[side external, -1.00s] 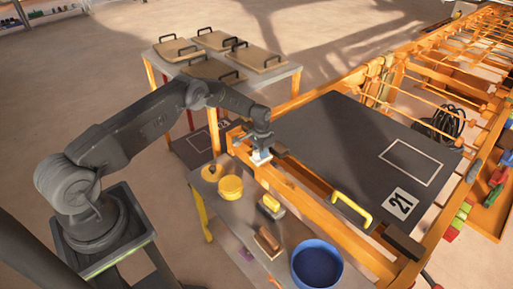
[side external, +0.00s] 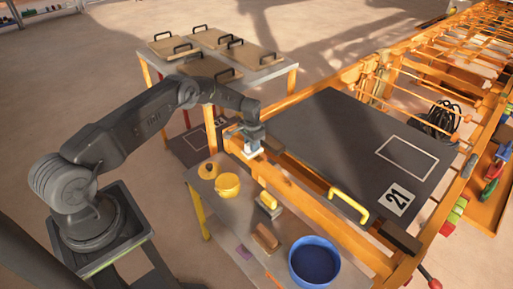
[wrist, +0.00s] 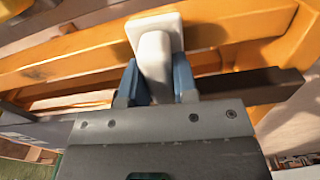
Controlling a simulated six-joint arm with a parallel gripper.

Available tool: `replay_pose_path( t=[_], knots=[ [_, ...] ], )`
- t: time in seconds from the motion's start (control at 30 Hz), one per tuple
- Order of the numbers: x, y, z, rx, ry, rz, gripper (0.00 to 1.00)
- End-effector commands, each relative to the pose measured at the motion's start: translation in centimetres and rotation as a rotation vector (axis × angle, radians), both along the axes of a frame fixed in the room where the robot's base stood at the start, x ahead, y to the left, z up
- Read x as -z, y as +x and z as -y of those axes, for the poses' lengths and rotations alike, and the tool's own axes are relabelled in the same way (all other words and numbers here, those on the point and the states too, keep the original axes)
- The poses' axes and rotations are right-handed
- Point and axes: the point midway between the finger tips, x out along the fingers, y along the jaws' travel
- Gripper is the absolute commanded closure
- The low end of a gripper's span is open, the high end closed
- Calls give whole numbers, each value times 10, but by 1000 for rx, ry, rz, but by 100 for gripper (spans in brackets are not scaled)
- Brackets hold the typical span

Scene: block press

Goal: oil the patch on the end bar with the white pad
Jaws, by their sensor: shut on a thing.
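My gripper (side external: 252,136) is shut on the white pad (side external: 253,149), a white block with a wider flat head. In the wrist view the pad (wrist: 155,45) stands out between my blue-grey fingertips (wrist: 157,85), its head against the view of the orange bars. The end bar (side external: 305,207) is a long orange beam along the near side of the dark press plate. The pad is over the far-left part of that bar; I cannot tell whether it touches. A darker smudge (wrist: 35,73) shows on an orange bar in the wrist view; I cannot tell whether it is the patch.
A grey side table (side external: 218,222) below the bar holds a yellow pot (side external: 228,186), a yellow-topped block (side external: 269,201), a brown brush (side external: 265,238) and a blue bowl (side external: 315,262). A yellow handle (side external: 349,206) rises beside the dark plate (side external: 330,130).

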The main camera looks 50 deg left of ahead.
Motion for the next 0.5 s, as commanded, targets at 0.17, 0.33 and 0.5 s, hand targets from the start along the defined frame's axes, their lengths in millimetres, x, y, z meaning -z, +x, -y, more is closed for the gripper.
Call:
replay_pose_path(
  t=[0.17,0.33,0.5],
  knots=[
    [0,0,-17,-2,0,0,92],
    [0,0,-32,-2,0,0,92],
    [1,0,-48,-2,0,0,92]
  ],
)
